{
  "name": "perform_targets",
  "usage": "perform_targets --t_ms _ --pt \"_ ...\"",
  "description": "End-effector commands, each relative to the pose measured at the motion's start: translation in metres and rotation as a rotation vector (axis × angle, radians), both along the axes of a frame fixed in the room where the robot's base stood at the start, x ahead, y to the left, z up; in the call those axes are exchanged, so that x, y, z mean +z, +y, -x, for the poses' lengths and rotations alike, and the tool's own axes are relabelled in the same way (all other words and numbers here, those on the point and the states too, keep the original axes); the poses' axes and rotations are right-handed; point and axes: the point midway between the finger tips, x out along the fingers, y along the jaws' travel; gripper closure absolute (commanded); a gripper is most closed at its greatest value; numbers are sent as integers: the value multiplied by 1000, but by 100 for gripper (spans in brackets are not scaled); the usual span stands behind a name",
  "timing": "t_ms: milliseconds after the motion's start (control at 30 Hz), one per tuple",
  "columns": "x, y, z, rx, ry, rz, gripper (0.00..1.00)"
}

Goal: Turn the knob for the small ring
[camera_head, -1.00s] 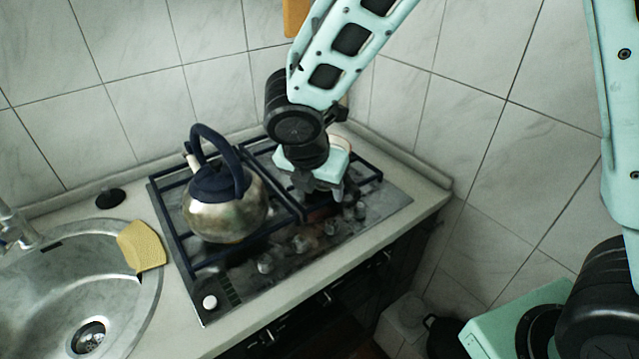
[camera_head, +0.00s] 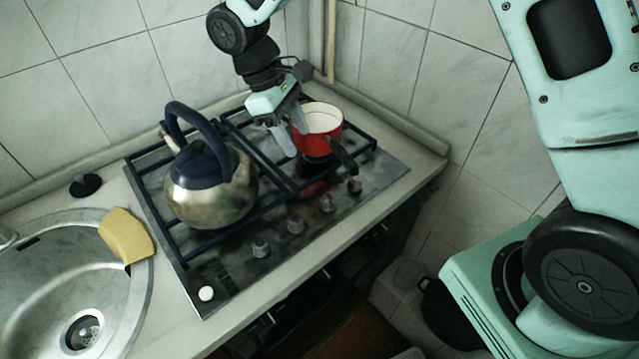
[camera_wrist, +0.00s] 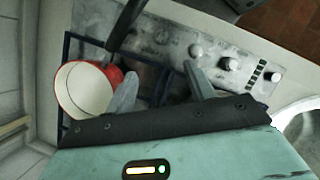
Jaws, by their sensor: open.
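A row of several control knobs (camera_head: 295,225) runs along the front of the hob (camera_head: 232,262); the knobs also show in the wrist view (camera_wrist: 230,63). I cannot tell which one belongs to the small ring. My gripper (camera_head: 292,132) is open and empty. It hangs over the back part of the hob, between the kettle and the red pot, behind the knob row and apart from it. In the wrist view, the gripper (camera_wrist: 158,76) has its two fingers spread, with the knobs beyond their tips.
A steel kettle (camera_head: 210,195) with a blue handle stands on the left grate. A red pot (camera_head: 322,142) stands on the right grate close beside my gripper, its dark handle pointing toward the front. A sink (camera_head: 60,280) and yellow sponge (camera_head: 127,237) lie left.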

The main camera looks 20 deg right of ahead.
Motion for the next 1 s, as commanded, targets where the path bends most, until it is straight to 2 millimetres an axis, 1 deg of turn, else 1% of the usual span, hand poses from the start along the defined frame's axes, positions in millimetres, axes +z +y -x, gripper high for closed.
perform_targets --t_ms 33,133,267,800,1000 --pt "0 0 0 -31 4 3 46" --pt "-5 -1 1 -53 9 7 46" --pt "-20 -6 6 -50 10 7 46" --pt "-121 -38 36 -46 10 8 46" --pt "-148 -45 42 -46 6 6 46"
